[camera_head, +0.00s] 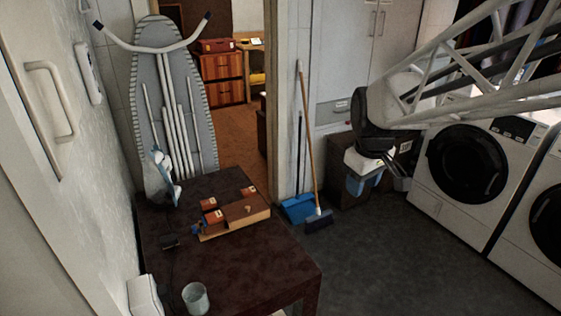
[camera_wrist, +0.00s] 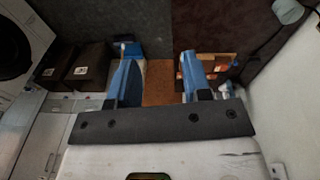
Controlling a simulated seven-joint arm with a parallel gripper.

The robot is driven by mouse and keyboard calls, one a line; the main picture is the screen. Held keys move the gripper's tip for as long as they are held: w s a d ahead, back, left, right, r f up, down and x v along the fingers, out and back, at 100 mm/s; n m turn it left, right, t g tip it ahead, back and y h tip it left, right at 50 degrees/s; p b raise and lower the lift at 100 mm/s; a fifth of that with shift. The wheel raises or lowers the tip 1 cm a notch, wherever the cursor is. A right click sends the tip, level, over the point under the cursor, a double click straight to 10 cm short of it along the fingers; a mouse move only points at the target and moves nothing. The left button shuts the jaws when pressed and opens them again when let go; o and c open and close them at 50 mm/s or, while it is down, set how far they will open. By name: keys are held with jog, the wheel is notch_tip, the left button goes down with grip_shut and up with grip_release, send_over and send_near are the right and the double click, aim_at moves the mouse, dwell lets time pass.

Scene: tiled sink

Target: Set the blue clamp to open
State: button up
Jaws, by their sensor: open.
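A small blue part (camera_head: 196,229), which looks like the blue clamp, sits at the left end of a wooden block assembly (camera_head: 245,213) with orange-red pieces on the dark table. It is too small to tell whether the clamp is open or shut. My gripper (camera_head: 364,184) hangs in the air to the right of the table, well apart from the assembly. In the wrist view my gripper (camera_wrist: 160,66) shows two blue fingers spread apart with nothing between them. The assembly shows partly behind the right finger there (camera_wrist: 229,65), and the clamp cannot be made out clearly.
The dark table (camera_head: 270,262) also holds a glass (camera_head: 196,298), a small black item (camera_head: 169,241) and a blue-white iron-like object (camera_head: 165,175). A blue dustpan (camera_head: 297,208) and broom (camera_head: 307,130) stand right of the table. Washing machines (camera_head: 470,165) are at right. The floor between is clear.

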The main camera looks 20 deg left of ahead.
jog(key=w+a+f+n, duration=0.4)
jog(key=w+a, duration=0.4)
jog(key=a, duration=0.5)
jog(key=n+g, duration=0.2)
jog(key=n, duration=1.1)
send_over(194, 226)
notch_tip(194, 226, down, 26)
jog(key=shift+f, duration=0.1)
jog(key=shift+a+f, duration=0.1)
jog(key=shift+f, duration=0.05)
jog(key=shift+f, duration=3.85)
